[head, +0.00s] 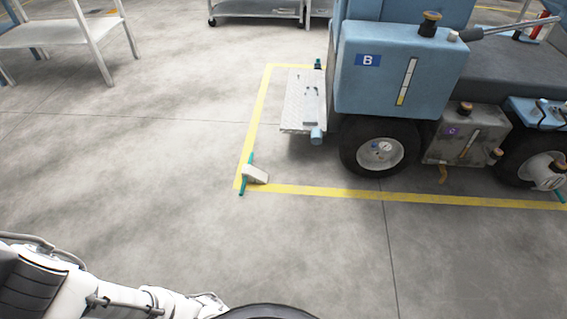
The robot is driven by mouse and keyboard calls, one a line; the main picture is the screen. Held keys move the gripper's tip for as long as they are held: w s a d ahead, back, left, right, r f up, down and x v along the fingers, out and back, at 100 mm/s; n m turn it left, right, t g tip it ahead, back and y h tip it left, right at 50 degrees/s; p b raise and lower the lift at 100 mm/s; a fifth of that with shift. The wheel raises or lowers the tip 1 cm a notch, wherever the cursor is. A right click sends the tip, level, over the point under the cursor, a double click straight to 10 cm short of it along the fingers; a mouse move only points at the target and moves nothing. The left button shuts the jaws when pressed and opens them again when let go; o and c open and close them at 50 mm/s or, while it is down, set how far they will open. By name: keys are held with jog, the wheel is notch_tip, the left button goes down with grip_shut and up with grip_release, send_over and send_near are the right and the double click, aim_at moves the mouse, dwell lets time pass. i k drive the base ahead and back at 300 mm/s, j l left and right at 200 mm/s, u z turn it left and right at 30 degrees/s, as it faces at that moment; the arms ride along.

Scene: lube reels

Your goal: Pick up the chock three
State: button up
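A pale wedge-shaped chock (257,174) with a teal bar lies on the floor at the corner of the yellow line, in the middle of the head view. It stands apart from the vehicle's front wheel (381,151). A second pale shape (545,172), with a bit of teal below it, is at the wheel on the right edge; it may be another chock. No number is readable on either. My arm shows at the lower left, far from both. My gripper is not visible.
A blue vehicle (400,75) marked B, with a metal step plate (302,103), stands inside the yellow floor line (330,191). A metal table (60,33) is at the upper left, and a shelf cart (257,8) is at the back. The floor between my arm and the line is clear.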

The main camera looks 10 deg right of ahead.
aim_at(249, 174)
jog(key=i+j+z, duration=0.15)
jog(key=z, duration=0.7)
jog(key=i+j+z, duration=0.2)
jog(key=j+z, duration=0.15)
jog(key=j, duration=0.3)
jog(key=i+j+z, duration=0.2)
jog(key=j, duration=0.15)
jog(key=i+j, duration=0.1)
jog(key=j, duration=0.4)
jog(key=i+j+z, duration=0.15)
jog(key=j, duration=0.4)
jog(key=i+j, duration=0.2)
jog(key=j, duration=0.2)
jog(key=i+j, duration=0.2)
jog(key=j, duration=0.15)
jog(key=i, duration=0.25)
